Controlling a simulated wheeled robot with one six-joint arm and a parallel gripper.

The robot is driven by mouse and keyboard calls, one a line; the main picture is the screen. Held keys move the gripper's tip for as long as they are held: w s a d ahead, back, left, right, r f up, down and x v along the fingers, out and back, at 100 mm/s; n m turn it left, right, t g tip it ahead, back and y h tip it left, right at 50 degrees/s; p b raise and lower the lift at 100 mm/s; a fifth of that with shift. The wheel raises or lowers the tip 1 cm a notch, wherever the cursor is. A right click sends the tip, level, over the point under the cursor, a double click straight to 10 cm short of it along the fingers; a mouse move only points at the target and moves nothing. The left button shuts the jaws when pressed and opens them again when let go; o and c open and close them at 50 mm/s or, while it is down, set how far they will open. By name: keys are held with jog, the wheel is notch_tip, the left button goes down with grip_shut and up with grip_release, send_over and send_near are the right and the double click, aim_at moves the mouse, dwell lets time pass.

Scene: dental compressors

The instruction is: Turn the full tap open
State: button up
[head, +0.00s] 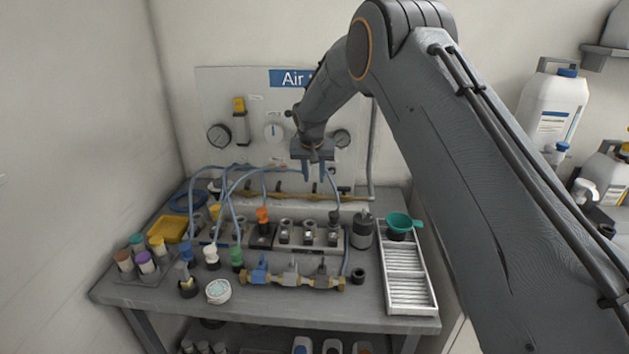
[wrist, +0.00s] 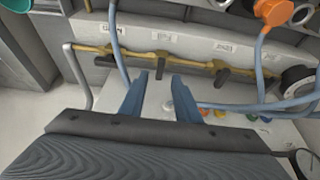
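A brass pipe (wrist: 135,55) with several dark tap levers runs along the back of the bench; it also shows in the head view (head: 290,196). One dark lever (wrist: 160,65) lies between my fingertips in the wrist view, roughly crosswise to the pipe. Another lever (wrist: 222,75) is to its right and one (wrist: 104,61) to its left. White labels (wrist: 162,37) sit by the taps; I cannot read which says full. My gripper (wrist: 160,82) is open, its two blue fingers apart on either side of the middle lever; contact cannot be told. It also shows in the head view (head: 314,172).
Blue hoses (wrist: 262,75) loop close to the pipe and my fingers. A front brass manifold (head: 290,279), an orange-capped fitting (head: 263,214), a grey cylinder (head: 362,231) and a white rack (head: 406,275) crowd the bench. The gauge panel (head: 255,85) stands behind.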

aim_at(315, 186)
jog(key=shift+p+x, duration=0.55)
jog(key=shift+x, duration=1.4)
grip_shut()
